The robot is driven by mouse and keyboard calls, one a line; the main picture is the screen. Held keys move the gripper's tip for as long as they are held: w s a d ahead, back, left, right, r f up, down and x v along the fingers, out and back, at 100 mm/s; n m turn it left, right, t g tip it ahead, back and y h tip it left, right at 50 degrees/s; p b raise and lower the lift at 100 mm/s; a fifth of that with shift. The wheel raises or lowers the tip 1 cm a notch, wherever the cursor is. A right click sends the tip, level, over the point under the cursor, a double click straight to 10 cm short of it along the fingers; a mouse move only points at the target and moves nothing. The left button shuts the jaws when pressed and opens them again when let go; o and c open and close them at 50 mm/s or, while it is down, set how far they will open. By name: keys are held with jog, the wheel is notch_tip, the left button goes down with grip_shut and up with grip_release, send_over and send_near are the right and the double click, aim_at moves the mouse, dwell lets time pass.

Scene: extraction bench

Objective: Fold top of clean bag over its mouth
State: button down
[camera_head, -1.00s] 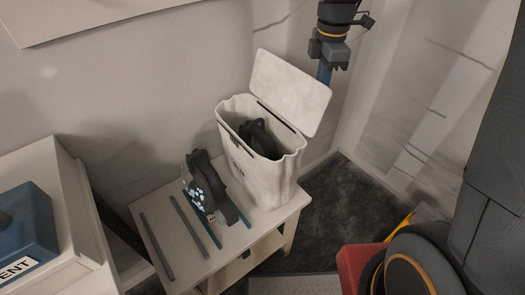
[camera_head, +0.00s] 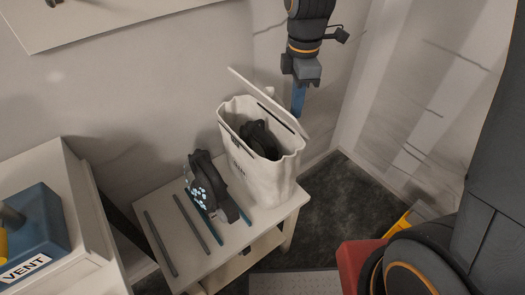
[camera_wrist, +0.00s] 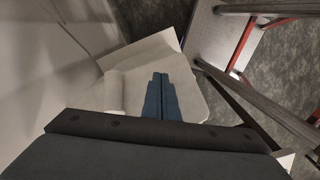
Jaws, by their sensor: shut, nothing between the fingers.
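The clean bag (camera_head: 268,180) is a white, open-topped bag standing upright on a small white table. A dark object (camera_head: 259,138) sits inside its mouth. The bag's stiff white top flap (camera_head: 262,98) is tilted over the mouth, with a gap still showing beneath it. My gripper (camera_head: 298,112) has blue fingers, shut and empty, pointing down at the flap's far right side. In the wrist view the shut fingers (camera_wrist: 160,96) lie in front of the pale flap (camera_wrist: 190,88). Whether they touch it, I cannot tell.
A dark item with pale speckles (camera_head: 207,190) stands on the table (camera_head: 192,262) left of the bag. Several thin dark strips (camera_head: 160,243) lie beside it. A blue box labelled VENT (camera_head: 38,232) is at left. Walls are close behind and right.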

aim_at(279, 109)
jog(key=shift+s+a+p, duration=0.4)
jog(key=shift+s+a, duration=0.5)
jog(key=shift+a, duration=0.3)
jog(key=shift+s+a+p, duration=0.35)
jog(key=shift+s+a, duration=0.5)
jog(key=shift+a, duration=0.3)
jog(key=shift+r, duration=0.1)
notch_tip(279, 109, up, 7)
jog(key=p, duration=0.6)
